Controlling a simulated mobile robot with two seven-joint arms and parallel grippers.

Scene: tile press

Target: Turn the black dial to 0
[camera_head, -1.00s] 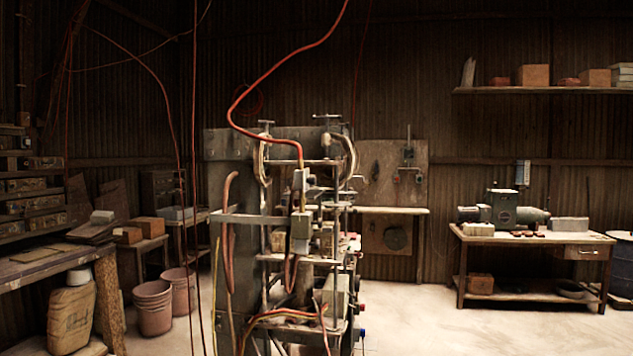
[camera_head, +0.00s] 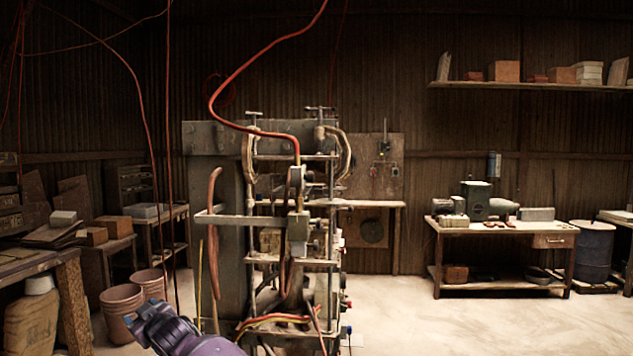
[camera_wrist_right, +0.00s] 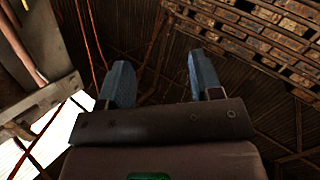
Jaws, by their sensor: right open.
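I cannot make out a black dial for certain, or any numbers, in the head view. The tall grey press (camera_head: 213,215) stands left of centre, with hoses and clamps on it. Small red and blue knobs (camera_head: 348,316) show low on its right side. A purple arm of mine with a blue-grey end, which looks like my right gripper (camera_head: 150,322), reaches in at the bottom, in front of the press's lower left. In the right wrist view my right gripper (camera_wrist_right: 158,82) has its two blue fingers apart, with nothing between them. My left gripper is not in view.
A backboard (camera_head: 385,165) with a dark round disc (camera_head: 372,232) stands behind the press. Pink buckets (camera_head: 120,310) and a bench (camera_head: 30,266) are at left. A workbench (camera_head: 490,229) with a motor is at right. Open floor (camera_head: 440,325) lies in front of it.

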